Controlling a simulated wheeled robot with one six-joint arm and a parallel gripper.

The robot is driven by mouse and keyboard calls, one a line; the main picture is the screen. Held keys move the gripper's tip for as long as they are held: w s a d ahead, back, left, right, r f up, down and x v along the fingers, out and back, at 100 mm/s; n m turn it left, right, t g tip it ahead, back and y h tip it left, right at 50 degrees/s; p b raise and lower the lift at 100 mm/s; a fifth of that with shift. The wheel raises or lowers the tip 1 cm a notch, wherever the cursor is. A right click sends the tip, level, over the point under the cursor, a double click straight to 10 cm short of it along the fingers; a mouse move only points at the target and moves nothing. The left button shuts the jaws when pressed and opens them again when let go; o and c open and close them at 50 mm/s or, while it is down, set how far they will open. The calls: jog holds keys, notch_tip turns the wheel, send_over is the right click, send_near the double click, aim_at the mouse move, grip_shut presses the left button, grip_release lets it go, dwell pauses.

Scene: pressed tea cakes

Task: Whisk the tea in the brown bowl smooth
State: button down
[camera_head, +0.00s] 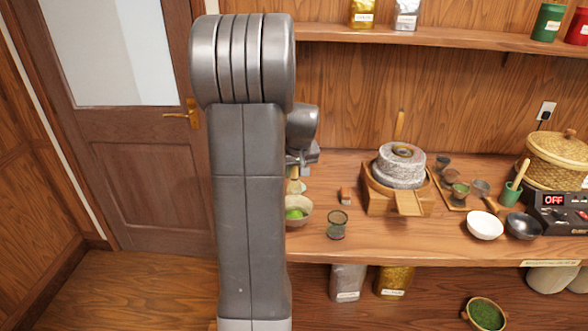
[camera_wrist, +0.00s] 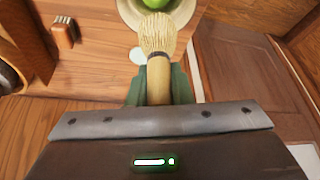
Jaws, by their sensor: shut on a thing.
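My gripper (camera_wrist: 158,88) is shut on the handle of a bamboo whisk (camera_wrist: 157,36), whose tines point away from the wrist toward a bowl. The bowl (camera_head: 305,216) looks pale tan and holds bright green tea (camera_head: 294,213). It stands on the counter's left end, partly hidden behind my arm. In the wrist view the bowl (camera_wrist: 127,12) is cut off by the top edge, with the whisk's tip overlapping its near rim. I cannot tell whether the tines touch the bowl or tea. In the head view my gripper is mostly hidden.
A dark glass cup (camera_head: 337,225) and a small wooden brush (camera_head: 345,196) stand right of the bowl. A stone mill (camera_head: 401,167) is farther right. A white bowl (camera_head: 485,226) and a black bowl (camera_head: 523,226) sit near the counter's front. A door (camera_head: 135,180) is at left.

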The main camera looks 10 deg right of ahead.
jog(key=shift+f+b, duration=3.55)
jog(key=shift+f, duration=1.5)
jog(key=shift+a, duration=0.1)
